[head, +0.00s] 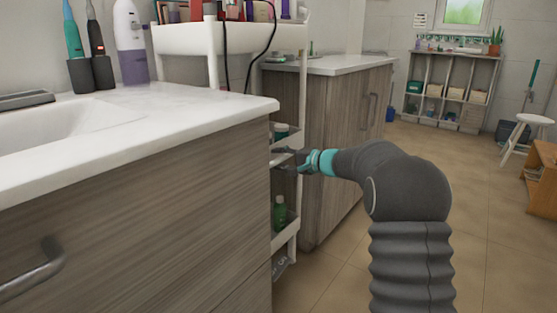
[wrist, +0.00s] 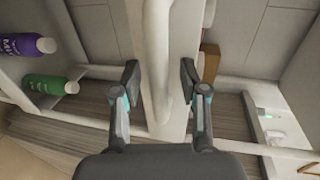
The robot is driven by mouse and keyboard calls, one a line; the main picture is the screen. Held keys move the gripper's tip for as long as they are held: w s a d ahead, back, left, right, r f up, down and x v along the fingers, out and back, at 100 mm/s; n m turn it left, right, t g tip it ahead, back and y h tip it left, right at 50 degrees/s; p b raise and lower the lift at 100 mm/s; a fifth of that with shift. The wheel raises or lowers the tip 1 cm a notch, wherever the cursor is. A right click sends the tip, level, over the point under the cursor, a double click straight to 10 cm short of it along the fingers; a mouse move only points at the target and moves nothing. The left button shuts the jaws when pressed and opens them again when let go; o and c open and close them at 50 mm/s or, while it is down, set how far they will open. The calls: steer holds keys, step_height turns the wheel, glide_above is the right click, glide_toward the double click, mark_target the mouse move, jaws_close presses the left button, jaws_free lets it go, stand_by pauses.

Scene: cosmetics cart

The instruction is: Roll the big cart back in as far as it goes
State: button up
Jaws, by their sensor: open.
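The big cart (head: 185,40) is white and tall, with several tiers. It stands in the gap between the white-topped sink cabinet (head: 150,205) and the wooden cabinet behind it, and its front end sticks out. My gripper (head: 282,160) is at the cart's front end, at mid height. In the wrist view the open fingers lie on either side of a white bar of the cart (wrist: 157,50), with visible space beside it. A green bottle (head: 280,212) stands on a lower tier, and it also shows in the wrist view (wrist: 45,85) beside a purple bottle (wrist: 25,45).
The wooden cabinet (head: 342,125) stands close behind the cart. A cable (head: 262,58) hangs over the cart's top tier, which holds several items. Tan floor (head: 480,200) is open at the right, with a white stool (head: 533,120) and low shelves farther back.

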steer(key=v, duration=1.1)
steer(key=shift+s+d, duration=0.15)
steer(key=s+f+g+h, duration=0.2)
steer(key=s+f+g, duration=0.3)
steer(key=f, duration=0.4)
steer(key=s+f+n+g+h+p, duration=0.1)
steer(key=s+f+n+h, duration=0.15)
steer(key=s, duration=0.95)
steer(key=s+r+n+h+p, duration=0.2)
steer(key=s+r, duration=0.4)
steer(key=s, duration=0.7)
steer(key=s+r+n+t+h+p, duration=0.1)
steer(key=s+r+n+h+p, duration=0.2)
steer(key=s, duration=1.1)
steer(key=shift+s+d+r+n+h+p, duration=0.2)
steer(key=shift+d+r+n+h+p, duration=0.25)
steer(key=shift+r+h+p, duration=1)
